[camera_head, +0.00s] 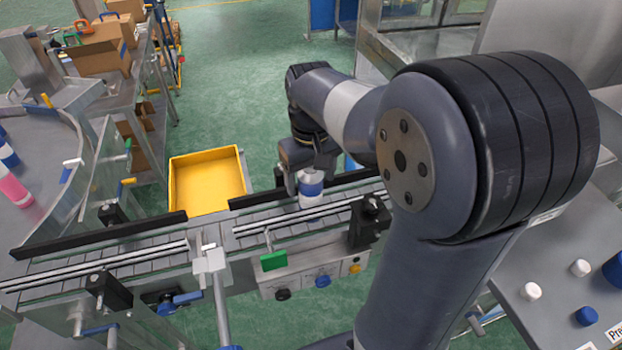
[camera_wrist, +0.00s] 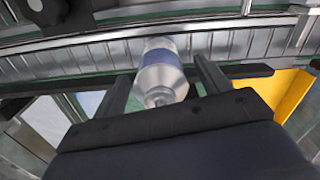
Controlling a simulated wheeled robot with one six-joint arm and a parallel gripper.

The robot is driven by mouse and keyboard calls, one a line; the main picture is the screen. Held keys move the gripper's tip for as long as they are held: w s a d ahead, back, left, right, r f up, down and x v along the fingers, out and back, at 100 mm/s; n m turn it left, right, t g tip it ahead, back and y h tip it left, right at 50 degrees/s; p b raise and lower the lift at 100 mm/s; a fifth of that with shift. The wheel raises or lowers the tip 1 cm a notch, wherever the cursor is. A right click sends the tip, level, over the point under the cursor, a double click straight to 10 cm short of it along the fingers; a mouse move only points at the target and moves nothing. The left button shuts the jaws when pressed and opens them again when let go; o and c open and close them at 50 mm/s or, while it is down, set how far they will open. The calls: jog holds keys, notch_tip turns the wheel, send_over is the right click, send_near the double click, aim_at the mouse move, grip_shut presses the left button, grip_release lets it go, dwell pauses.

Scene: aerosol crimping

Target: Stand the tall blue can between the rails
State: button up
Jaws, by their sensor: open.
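A white-and-silver can with a blue band (camera_head: 311,188) stands on the conveyor between its rails, partly hidden by my gripper. It also shows in the wrist view (camera_wrist: 160,72), seen from above with its narrow top toward me. My gripper (camera_head: 305,176) is at the can with its fingers pointing down. In the wrist view my gripper (camera_wrist: 164,78) is open, one finger on each side of the can. A gap shows between the can and the fingers. The conveyor's near rail (camera_head: 330,216) and black far rail (camera_head: 255,199) run along either side of the can.
A yellow bin (camera_head: 207,182) sits behind the conveyor, left of my gripper. A black clamp block (camera_head: 369,224) stands at the near rail, right of the can. The conveyor (camera_head: 140,258) left of the can is clear.

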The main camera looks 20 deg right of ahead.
notch_tip(320, 180, up, 10)
jog(key=shift+f, duration=0.1)
jog(key=shift+f, duration=0.1)
dwell(0.3)
notch_tip(320, 180, down, 11)
jog(key=shift+r, duration=0.35)
dwell(0.4)
notch_tip(320, 180, up, 11)
jog(key=shift+f, duration=0.1)
notch_tip(320, 180, down, 11)
jog(key=shift+s+r, duration=0.1)
notch_tip(320, 180, up, 12)
jog(key=p, duration=1)
jog(key=shift+r, duration=1.1)
